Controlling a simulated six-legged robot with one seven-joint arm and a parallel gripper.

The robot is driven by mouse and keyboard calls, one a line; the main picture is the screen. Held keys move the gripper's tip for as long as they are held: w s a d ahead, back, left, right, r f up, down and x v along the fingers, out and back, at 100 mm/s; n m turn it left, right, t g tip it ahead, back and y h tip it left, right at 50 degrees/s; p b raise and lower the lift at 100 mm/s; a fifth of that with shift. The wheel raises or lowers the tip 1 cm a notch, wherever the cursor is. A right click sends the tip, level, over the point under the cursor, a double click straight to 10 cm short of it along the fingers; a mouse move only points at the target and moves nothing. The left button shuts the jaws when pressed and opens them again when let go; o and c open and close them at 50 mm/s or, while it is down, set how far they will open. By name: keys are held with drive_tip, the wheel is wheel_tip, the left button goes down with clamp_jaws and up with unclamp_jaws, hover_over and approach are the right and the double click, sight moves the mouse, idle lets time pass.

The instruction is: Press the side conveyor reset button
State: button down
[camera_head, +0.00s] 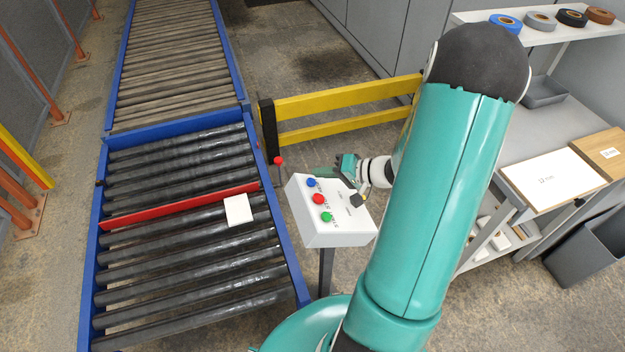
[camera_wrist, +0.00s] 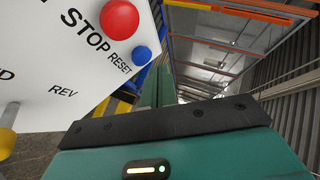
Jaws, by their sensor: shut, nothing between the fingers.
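The blue reset button (camera_head: 311,182) sits at the far-left corner of the white control box (camera_head: 340,235). In the wrist view the blue button (camera_wrist: 142,55) is beside the printed word RESET, near the red STOP button (camera_wrist: 119,19). My gripper (camera_head: 318,171) is shut and empty, reaching left just beyond the box's far edge, close to the blue button. In the wrist view my teal fingers (camera_wrist: 158,88) point past the panel's edge, to the lower right of the blue button. Contact with the button is not visible.
Red (camera_head: 318,199) and green (camera_head: 326,217) buttons share the panel; a yellow knob (camera_wrist: 7,142) is by the REV label. A yellow barrier (camera_head: 340,98) stands behind; a shelf table (camera_head: 530,150) is right.

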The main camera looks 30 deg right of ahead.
drive_tip(key=shift+f, duration=0.1)
drive_tip(key=shift+a+f, duration=0.2)
drive_tip(key=shift+f, duration=0.05)
drive_tip(key=shift+w+a+f, duration=0.1)
drive_tip(key=shift+a+f, duration=0.1)
drive_tip(key=shift+f, duration=0.2)
idle(0.8)
drive_tip(key=shift+d+r, duration=0.4)
drive_tip(key=shift+r, duration=0.35)
drive_tip(key=r, duration=0.1)
drive_tip(key=d+r, duration=0.1)
drive_tip(key=r, duration=0.1)
drive_tip(key=s+d+r, duration=0.1)
drive_tip(key=shift+d+r, duration=0.2)
drive_tip(key=shift+d, duration=0.05)
idle(0.4)
idle(0.7)
